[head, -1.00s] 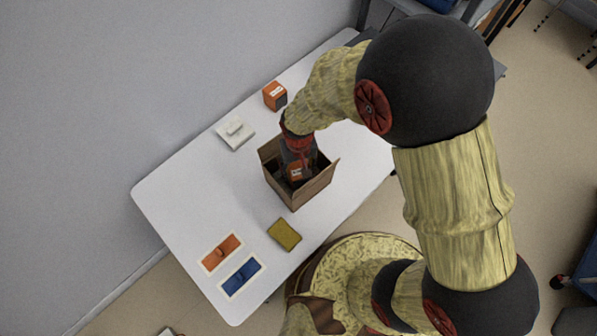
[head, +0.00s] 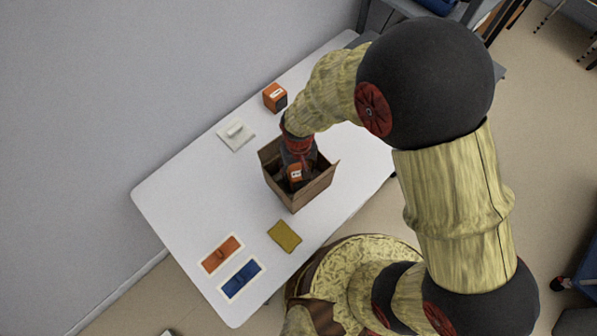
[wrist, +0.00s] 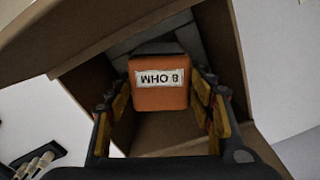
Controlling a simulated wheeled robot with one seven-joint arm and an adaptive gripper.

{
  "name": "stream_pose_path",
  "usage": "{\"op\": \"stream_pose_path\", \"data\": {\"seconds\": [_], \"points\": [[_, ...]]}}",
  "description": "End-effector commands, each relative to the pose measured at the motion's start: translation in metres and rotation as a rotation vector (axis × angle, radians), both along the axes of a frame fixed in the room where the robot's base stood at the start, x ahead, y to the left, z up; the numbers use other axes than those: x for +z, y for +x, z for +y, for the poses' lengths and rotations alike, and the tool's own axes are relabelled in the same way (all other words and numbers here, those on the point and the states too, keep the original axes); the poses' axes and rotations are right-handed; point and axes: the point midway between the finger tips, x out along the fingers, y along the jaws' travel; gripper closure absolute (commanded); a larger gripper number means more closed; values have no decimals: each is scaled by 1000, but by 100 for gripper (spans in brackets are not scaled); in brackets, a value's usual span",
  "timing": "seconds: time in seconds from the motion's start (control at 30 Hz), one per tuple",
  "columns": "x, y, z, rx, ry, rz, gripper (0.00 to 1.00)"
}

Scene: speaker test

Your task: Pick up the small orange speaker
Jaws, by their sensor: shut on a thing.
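A small orange speaker (head: 295,173) with a white label is inside an open brown cardboard box (head: 314,189). In the wrist view the speaker (wrist: 160,99) shows its label, reading "8 OHM" upside down. My gripper (wrist: 161,87) reaches down into the box, with its yellow-padded fingers shut on the speaker's left and right sides. The box walls surround the speaker and fingers. In the head view my gripper hides part of the speaker and the box interior. Whether the speaker touches the box floor I cannot tell.
A larger orange box-shaped unit (head: 275,97) stands on the white table (head: 190,195) behind the cardboard box. A white block on a plate (head: 236,134), a mustard pad (head: 285,236), an orange panel (head: 221,254) and a blue panel (head: 242,278) lie around.

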Motion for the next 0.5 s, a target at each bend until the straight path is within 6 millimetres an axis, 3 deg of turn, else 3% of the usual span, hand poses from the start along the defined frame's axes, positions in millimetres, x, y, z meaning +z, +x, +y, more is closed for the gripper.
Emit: {"op": "stream_pose_path", "data": {"seconds": [0.17,0.5], "points": [[14,2,1,0,3,-4,100],[76,2,1,0,3,-5,100]]}}
